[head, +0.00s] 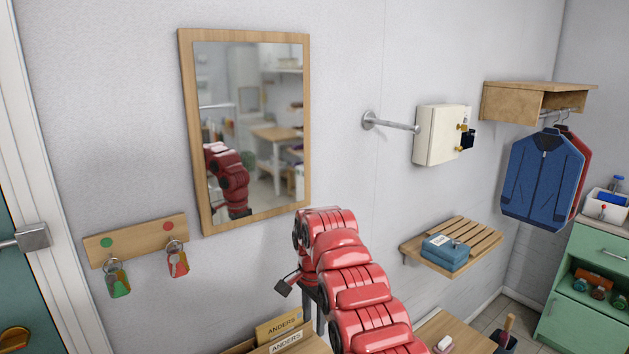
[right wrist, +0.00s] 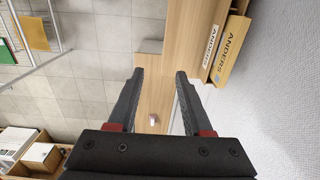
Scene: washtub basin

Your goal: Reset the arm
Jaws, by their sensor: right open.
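My right arm is the red jointed arm that rises from the bottom of the head view and bends over near the mirror. Its right gripper (right wrist: 160,73) shows in the right wrist view with two dark fingers spread apart and nothing between them. In the head view only a small dark part of the hand shows, left of the arm's upper end and above the ANDERS boxes. My left gripper is not in view.
A wood-framed mirror (head: 187,130) hangs behind the arm and reflects it. Key hooks (head: 138,240) are at left. A metal rod (head: 392,123), white box (head: 438,135) and slatted shelf (head: 475,235) are at right. ANDERS boxes (right wrist: 230,50) stand close by.

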